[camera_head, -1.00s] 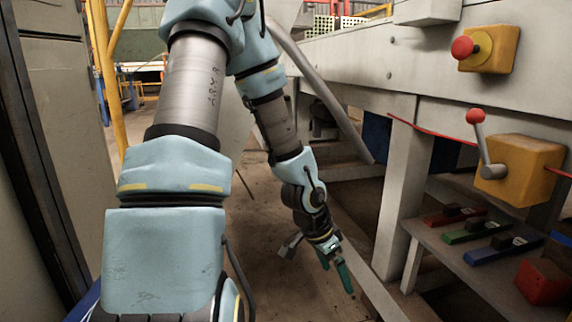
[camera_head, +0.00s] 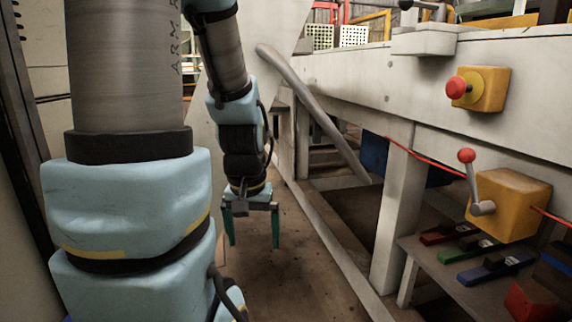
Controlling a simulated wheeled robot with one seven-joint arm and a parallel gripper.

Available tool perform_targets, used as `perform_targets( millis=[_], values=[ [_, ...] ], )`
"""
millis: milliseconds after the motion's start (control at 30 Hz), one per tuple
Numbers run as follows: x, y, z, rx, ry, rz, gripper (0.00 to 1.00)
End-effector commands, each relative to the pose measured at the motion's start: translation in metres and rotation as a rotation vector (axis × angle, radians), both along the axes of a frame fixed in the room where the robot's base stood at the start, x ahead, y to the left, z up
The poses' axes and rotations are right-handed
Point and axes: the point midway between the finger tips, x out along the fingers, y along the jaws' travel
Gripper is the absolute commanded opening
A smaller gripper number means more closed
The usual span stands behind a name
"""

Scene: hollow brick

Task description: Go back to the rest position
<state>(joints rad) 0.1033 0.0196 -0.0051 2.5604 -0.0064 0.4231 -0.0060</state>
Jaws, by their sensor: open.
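My gripper (camera_head: 252,236) hangs fingers-down over the brown floor, left of the long grey bench frame. Its two green fingers are spread apart with nothing between them. It touches nothing that I can see. My arm fills the left of the view and comes down to the gripper from above.
The grey bench (camera_head: 345,75) runs along the right. It carries a red button on a yellow box (camera_head: 488,90) and a red-knobbed lever on a yellow box (camera_head: 515,203). A slanted grey bar (camera_head: 318,112) juts near my arm. Bare floor (camera_head: 290,285) lies below the gripper.

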Motion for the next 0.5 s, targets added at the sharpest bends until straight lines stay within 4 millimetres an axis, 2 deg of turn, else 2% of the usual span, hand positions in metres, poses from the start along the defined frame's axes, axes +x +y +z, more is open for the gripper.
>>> perform_targets(
  millis=[33,500],
  values=[
    [0.0,0.0,0.028,0.0,0.0,-0.001,1.0],
    [0.0,0.0,0.174,0.0,0.0,-0.003,1.0]
  ],
)
